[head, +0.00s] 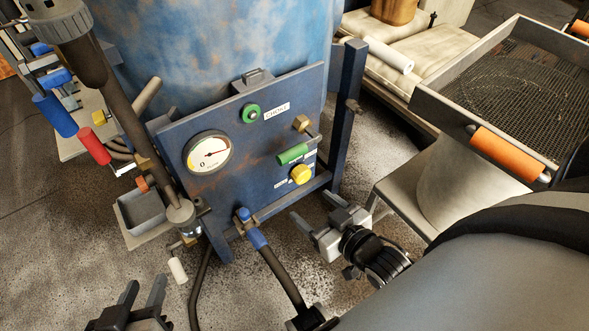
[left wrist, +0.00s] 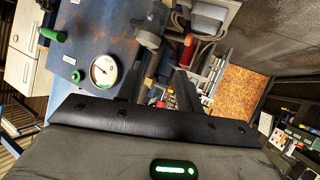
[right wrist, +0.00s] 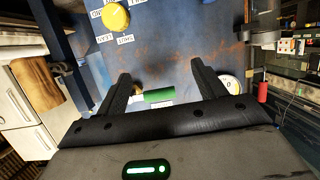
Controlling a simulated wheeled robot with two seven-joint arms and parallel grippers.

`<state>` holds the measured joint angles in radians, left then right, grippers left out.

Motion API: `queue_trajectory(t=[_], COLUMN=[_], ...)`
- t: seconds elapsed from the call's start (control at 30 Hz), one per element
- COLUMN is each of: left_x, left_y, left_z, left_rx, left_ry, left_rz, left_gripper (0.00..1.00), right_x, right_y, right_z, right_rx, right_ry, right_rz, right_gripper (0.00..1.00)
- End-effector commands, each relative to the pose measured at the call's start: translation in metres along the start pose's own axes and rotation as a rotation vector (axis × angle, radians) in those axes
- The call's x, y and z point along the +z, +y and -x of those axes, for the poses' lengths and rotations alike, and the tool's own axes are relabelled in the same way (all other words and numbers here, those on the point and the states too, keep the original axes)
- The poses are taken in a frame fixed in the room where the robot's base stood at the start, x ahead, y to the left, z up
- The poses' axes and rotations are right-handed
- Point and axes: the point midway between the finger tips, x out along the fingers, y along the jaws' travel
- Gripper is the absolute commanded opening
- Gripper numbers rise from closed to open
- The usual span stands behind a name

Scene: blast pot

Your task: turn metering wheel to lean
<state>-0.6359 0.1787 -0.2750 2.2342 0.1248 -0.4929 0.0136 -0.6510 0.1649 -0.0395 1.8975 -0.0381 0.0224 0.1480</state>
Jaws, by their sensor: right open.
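The yellow metering wheel (head: 302,175) is at the lower right of the blue panel (head: 240,150). In the right wrist view the yellow wheel (right wrist: 116,17) is at the top left, ringed by white labels; one seems to read LEAN and another SHUT, both upside down. My right gripper (head: 316,210) is open and empty, below and apart from the wheel in the head view. Its fingers (right wrist: 161,72) are spread in the right wrist view. My left gripper (head: 145,287) is open and empty at the bottom left, far from the wheel.
A green handle (head: 292,153) and brass fitting (head: 301,122) sit just above the wheel. A gauge (head: 207,153) and green CHOKE knob (head: 251,113) are on the panel. A blue-handled valve with hose (head: 256,238) stands between the grippers. A blue post (head: 346,110) rises at right.

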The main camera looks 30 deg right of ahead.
Motion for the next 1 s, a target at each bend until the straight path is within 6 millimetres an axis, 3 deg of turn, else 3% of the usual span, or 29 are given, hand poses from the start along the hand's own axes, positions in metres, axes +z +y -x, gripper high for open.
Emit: queue_trajectory(t=[0.03, 0.2, 0.3, 0.57, 1.0], left_x=[0.029, 0.051, 0.056, 0.054, 0.047], left_y=[-0.003, 0.004, 0.008, 0.013, 0.019], left_z=[-0.019, -0.038, -0.043, -0.043, -0.043], left_rx=[0.016, 0.067, 0.089, 0.109, 0.149], left_ry=[0.018, 0.064, 0.08, 0.103, 0.18], left_rz=[0.0, 0.007, 0.009, 0.011, 0.057], left_gripper=[0.36, 0.36, 0.36, 0.36, 0.36], right_x=[0.045, 0.093, 0.108, 0.108, 0.082], right_y=[0.017, 0.057, 0.071, 0.08, 0.082], right_z=[-0.015, -0.025, -0.025, -0.032, -0.118], right_rx=[0.018, 0.04, 0.038, 0.031, 0.031], right_ry=[0.048, 0.204, 0.263, 0.315, 0.315], right_rz=[0.012, 0.048, 0.06, 0.07, 0.071], right_gripper=[0.7, 0.7, 0.7, 0.7, 0.7])
